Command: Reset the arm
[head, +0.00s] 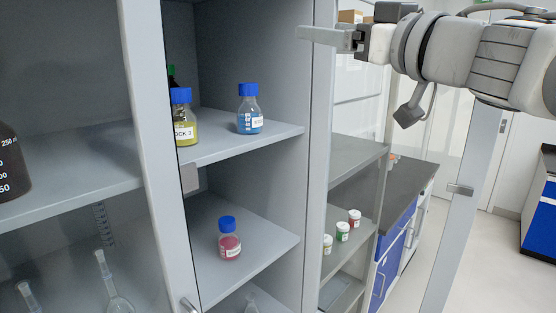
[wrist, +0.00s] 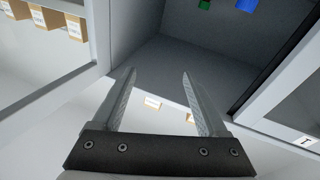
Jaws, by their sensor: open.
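My gripper (head: 325,38) is at the top of the head view, in front of the cabinet's right side edge. In the wrist view my gripper (wrist: 160,88) has its two fingers apart with nothing between them. My arm (head: 470,50) reaches in from the right. It is raised above the level of the cabinet shelves that hold bottles.
The open grey cabinet (head: 313,150) holds a blue bottle (head: 250,110), a yellow bottle (head: 185,120) and a pink bottle (head: 229,240). Glassware stands lower left. A glass door frame (head: 460,190) stands to the right. Small jars (head: 343,231) sit on a shelf behind.

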